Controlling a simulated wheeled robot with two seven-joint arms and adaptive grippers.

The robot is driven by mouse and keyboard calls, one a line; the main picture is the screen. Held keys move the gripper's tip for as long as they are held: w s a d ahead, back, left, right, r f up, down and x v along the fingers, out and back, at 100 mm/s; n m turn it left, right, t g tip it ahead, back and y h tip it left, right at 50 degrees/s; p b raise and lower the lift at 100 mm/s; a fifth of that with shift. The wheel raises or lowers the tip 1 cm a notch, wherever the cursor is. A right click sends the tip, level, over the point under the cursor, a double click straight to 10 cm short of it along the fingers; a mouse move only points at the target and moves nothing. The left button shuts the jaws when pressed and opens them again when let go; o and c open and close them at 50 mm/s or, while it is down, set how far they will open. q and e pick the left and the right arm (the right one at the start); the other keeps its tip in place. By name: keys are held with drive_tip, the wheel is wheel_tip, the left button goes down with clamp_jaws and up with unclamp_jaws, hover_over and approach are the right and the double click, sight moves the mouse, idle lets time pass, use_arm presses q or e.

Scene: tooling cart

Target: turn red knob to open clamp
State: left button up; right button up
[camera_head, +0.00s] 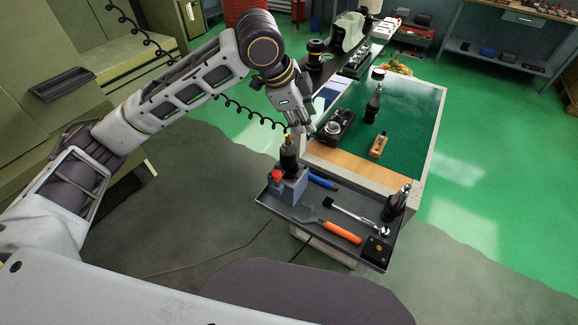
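The red knob (276,175) sticks out of the side of a grey-blue clamp block (289,190), which stands at the left end of the dark cart tray. A dark tool holder with a yellowish top (288,158) stands upright in the block. My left gripper (299,128) reaches in from the upper left. In the picture it sits just above the tool holder's top, apart from the red knob. Its fingers are small and point down, so I cannot tell whether they are open or shut. My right gripper is not in view.
The tray (300,217) also holds an orange-handled scraper (341,231), a ratchet (357,216), a blue tool (323,182), another dark tool holder (396,203) and a black box (376,249). Behind it is a green-topped cart (412,115) with more tools. Green floor lies right.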

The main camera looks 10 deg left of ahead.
use_arm(q)
drive_tip(key=s+a+f+m+g+y, duration=0.2)
drive_tip(key=s+a+m+g+y, duration=0.1)
drive_tip(key=s+a, duration=0.3)
drive_tip(key=shift+y, duration=0.3)
drive_tip(key=shift+f, duration=0.2)
drive_tip(key=b, duration=0.2)
hover_over(277, 173)
drive_tip(key=shift+s+f, duration=0.15)
drive_tip(key=shift+f, duration=1.85)
drive_tip(key=shift+s+f, duration=0.1)
drive_tip(key=shift+f, duration=1.9)
drive_tip(key=shift+w+f, duration=0.2)
drive_tip(key=shift+f, duration=2.55)
drive_tip(key=c, duration=0.7)
